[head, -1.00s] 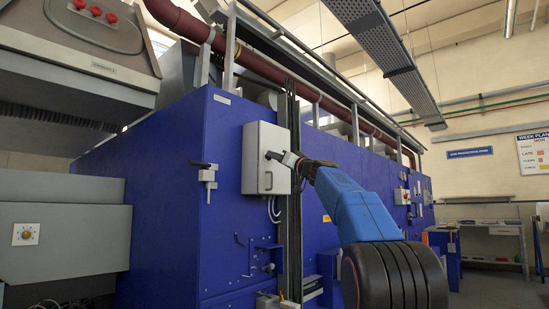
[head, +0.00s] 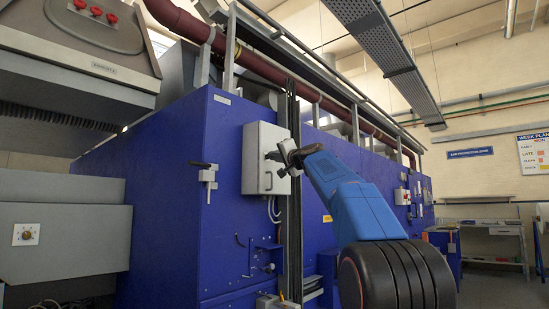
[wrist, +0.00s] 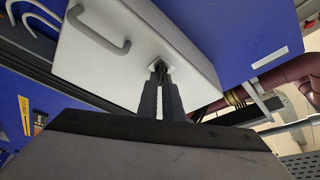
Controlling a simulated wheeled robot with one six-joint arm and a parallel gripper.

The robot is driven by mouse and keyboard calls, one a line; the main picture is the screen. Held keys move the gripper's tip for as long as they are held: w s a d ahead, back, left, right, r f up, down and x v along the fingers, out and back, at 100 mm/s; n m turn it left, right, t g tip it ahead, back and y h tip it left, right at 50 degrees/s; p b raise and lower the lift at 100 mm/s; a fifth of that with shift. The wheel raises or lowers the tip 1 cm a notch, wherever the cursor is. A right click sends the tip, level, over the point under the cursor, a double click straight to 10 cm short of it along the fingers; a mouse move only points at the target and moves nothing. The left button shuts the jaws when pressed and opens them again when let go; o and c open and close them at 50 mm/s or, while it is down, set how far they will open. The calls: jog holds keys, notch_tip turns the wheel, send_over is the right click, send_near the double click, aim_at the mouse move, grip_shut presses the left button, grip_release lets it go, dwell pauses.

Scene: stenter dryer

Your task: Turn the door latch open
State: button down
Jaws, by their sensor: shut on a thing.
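The door latch (wrist: 158,63) is a small dark piece on a light square plate on the front of a white cabinet (head: 253,178). My gripper (wrist: 159,76) is shut on the latch, and its fingers and tips hide most of it in the wrist view. In the head view my gripper (head: 276,157) is at the upper right part of the cabinet front. The cabinet door looks closed. A curved grey handle (wrist: 97,32) on its front lies to the left of my fingers in the wrist view.
The cabinet is fixed to a large blue machine (head: 165,190). Another grey latch-like fitting (head: 208,178) is on the blue panel to the left. A dark vertical rail (head: 294,225) runs just right of the cabinet. A red-brown pipe (head: 330,103) passes above.

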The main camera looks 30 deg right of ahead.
jog(key=shift+m+g+h, duration=0.35)
jog(key=shift+m+g, duration=0.2)
jog(key=shift+m, duration=1.15)
jog(key=shift+m+g+h, duration=0.35)
jog(key=shift+m+g, duration=0.2)
jog(key=shift+m, duration=1.15)
jog(key=c, duration=1.9)
grip_release()
jog(key=s, duration=1.7)
jog(key=shift+s+a, duration=0.2)
jog(key=shift+a, duration=0.15)
